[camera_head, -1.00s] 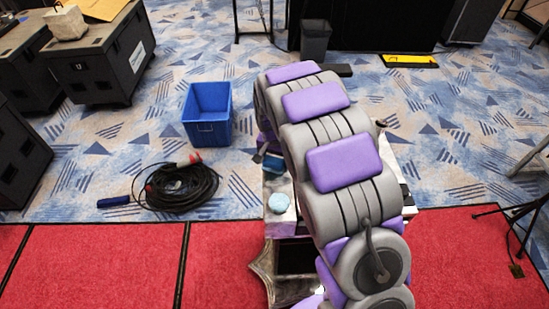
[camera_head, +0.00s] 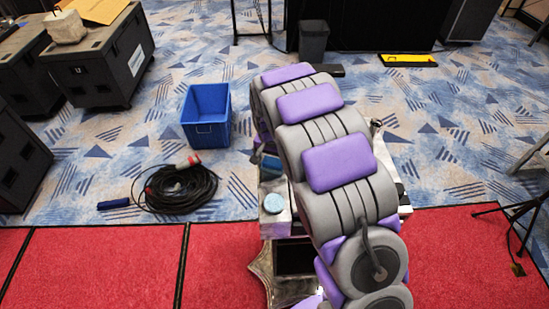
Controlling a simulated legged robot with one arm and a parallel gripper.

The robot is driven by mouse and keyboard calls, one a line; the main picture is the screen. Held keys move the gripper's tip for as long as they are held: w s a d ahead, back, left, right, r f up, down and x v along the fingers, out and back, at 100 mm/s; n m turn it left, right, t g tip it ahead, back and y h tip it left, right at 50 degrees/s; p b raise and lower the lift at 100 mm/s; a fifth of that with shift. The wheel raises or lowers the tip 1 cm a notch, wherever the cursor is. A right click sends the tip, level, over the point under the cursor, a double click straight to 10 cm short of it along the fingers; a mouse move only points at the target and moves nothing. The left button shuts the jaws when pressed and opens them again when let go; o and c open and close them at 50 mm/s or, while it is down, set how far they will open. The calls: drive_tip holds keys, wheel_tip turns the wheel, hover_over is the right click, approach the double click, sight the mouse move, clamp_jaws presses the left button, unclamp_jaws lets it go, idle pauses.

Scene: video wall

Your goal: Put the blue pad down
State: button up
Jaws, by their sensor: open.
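A small round light-blue pad (camera_head: 273,203) lies on a pale surface (camera_head: 274,222) just left of my arm. A second teal-blue piece (camera_head: 270,163) shows farther back on the same stand, partly covered by my arm. My gripper (camera_head: 258,148) shows only as a small part at the left edge of my arm, near the teal-blue piece. It is open. My arm hides most of it, and I see nothing held. I cannot tell whether it touches the teal-blue piece.
A blue bin (camera_head: 206,117) and a coiled black cable (camera_head: 181,188) are on the patterned carpet to the left. Black cases (camera_head: 99,65) stand at upper left. A tripod leg (camera_head: 515,210) is at the right. Red carpet (camera_head: 85,268) spans the front.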

sight(272, 161)
drive_tip(key=shift+s+f, duration=0.25)
drive_tip(key=shift+s, duration=0.05)
wheel_tip(272, 161, up, 13)
drive_tip(key=p, duration=0.1)
drive_tip(key=shift+s+a+f, duration=0.2)
drive_tip(key=shift+s+a, duration=0.15)
drive_tip(key=s+d+r+n+g, duration=0.1)
drive_tip(key=s+d+r, duration=0.3)
drive_tip(key=s, duration=0.5)
drive_tip(key=s+d+r+n, duration=0.1)
drive_tip(key=s+d+r, duration=0.3)
drive_tip(key=s, duration=0.5)
drive_tip(key=s+d+f+n+g, duration=0.1)
drive_tip(key=s, duration=0.9)
drive_tip(key=s+d+f+n+g, duration=0.1)
drive_tip(key=s+d, duration=0.1)
drive_tip(key=s, duration=0.9)
drive_tip(key=shift+s+d+f+y, duration=0.15)
drive_tip(key=shift+d+y, duration=0.05)
drive_tip(key=shift+y, duration=0.1)
wheel_tip(272, 161, down, 4)
drive_tip(key=b, duration=0.4)
drive_tip(key=shift+f, duration=0.15)
